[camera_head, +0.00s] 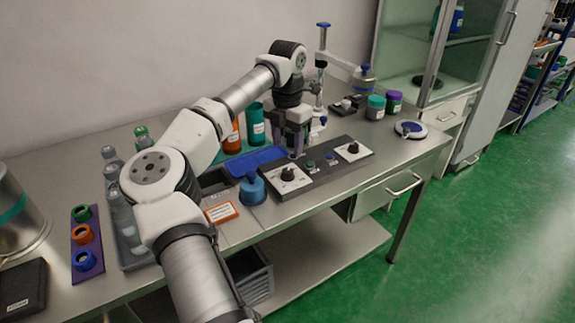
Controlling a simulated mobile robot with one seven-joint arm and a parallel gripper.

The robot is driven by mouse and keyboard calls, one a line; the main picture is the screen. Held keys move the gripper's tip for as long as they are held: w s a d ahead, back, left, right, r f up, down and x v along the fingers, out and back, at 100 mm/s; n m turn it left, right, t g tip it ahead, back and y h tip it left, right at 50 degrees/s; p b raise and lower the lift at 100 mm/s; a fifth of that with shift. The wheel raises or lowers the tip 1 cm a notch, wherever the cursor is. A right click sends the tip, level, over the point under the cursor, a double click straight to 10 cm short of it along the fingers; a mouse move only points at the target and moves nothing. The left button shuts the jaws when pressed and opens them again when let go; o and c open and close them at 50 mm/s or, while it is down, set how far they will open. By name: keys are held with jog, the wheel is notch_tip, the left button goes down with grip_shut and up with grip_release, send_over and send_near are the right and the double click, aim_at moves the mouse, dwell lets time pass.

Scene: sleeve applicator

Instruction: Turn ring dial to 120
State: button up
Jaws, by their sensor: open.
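A dark control panel (318,168) lies on the steel bench. My gripper (296,151) is open, pointing down over the panel's back left edge, behind the left dial. It appears empty. I cannot tell whether its fingertips touch the panel.
Small buttons (311,164) sit between the dials. A stand with a blue-topped column (322,70) rises behind my gripper. Jars (376,107) stand at the back right.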

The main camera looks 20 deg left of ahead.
aim_at(288, 171)
notch_tip(288, 171, down, 8)
jog(key=shift+f+p, duration=0.1)
jog(key=shift+p, duration=0.4)
jog(key=c, duration=1)
